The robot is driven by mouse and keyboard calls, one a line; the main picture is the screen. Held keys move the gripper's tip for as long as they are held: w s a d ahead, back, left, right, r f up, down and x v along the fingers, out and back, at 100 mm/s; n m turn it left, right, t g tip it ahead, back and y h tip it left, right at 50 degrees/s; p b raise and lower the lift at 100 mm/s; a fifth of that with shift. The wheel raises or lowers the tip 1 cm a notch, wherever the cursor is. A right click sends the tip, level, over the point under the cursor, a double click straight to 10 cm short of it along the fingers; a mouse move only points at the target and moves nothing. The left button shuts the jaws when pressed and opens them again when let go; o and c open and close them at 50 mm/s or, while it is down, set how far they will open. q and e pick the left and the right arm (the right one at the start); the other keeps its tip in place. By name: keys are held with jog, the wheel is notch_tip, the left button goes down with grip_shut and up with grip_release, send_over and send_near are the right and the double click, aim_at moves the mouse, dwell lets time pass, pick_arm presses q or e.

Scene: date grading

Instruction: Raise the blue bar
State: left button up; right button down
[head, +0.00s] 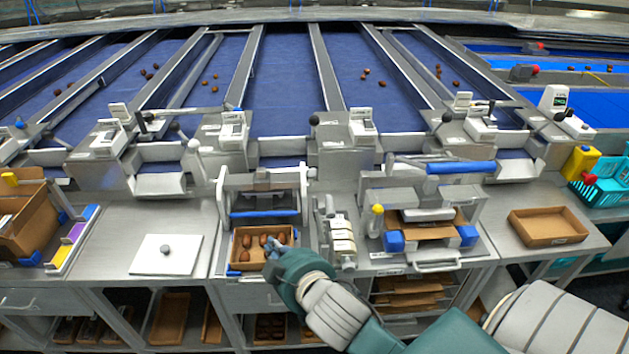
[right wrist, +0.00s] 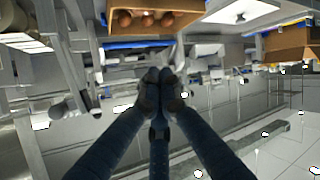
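A blue bar (head: 265,213) lies low and level across the front of a metal frame at the centre of the bench. An open carton with brown dates (head: 236,257) sits just below it. A second blue bar (head: 460,167) lies higher, across the machine to the right. My right gripper (head: 272,243) is at the carton's right side, below the first bar and apart from it. In the right wrist view its dark fingers (right wrist: 162,80) meet at the tips, with nothing visible between them. My left gripper is not in view.
A white board with a knob (head: 165,254) lies left of the carton. A stack of white blocks (head: 342,237) stands close to its right. An empty cardboard tray (head: 547,227) is on the right bench. Blue conveyor lanes with dates run behind.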

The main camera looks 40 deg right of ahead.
jog(key=w+a+r+n+t+y, duration=0.2)
jog(key=a+r+t, duration=0.1)
jog(key=r, duration=0.4)
jog(key=w+a+r+n+t+y, duration=0.2)
jog(key=w+r, duration=0.1)
jog(key=r, duration=0.4)
jog(key=w+a+r+n+t+y, duration=0.1)
jog(key=w+a+r+n+t, duration=0.15)
jog(key=r, duration=0.45)
jog(key=s+a+r+n+g+y, duration=0.1)
jog(key=s+a+r+n+y, duration=0.2)
jog(key=a+r+n+y, duration=0.6)
jog(key=s+a+f+n+g+y, duration=0.45)
jog(key=a+n+g+y, duration=0.35)
jog(key=n+g, duration=0.5)
jog(key=w+d+f+n+g+h, duration=0.3)
jog(key=d+f+n+h, duration=0.1)
jog(key=d+f+h, duration=0.75)
jog(key=w+d+m+h, duration=0.1)
jog(key=d+m+h, duration=0.2)
jog(key=d, duration=1.1)
jog(key=w+d+m+h, duration=0.1)
jog(key=d+m+h, duration=0.2)
jog(key=d+h, duration=0.5)
jog(key=d, duration=0.6)
jog(key=shift+w+f, duration=0.25)
jog(key=shift+f, duration=0.05)
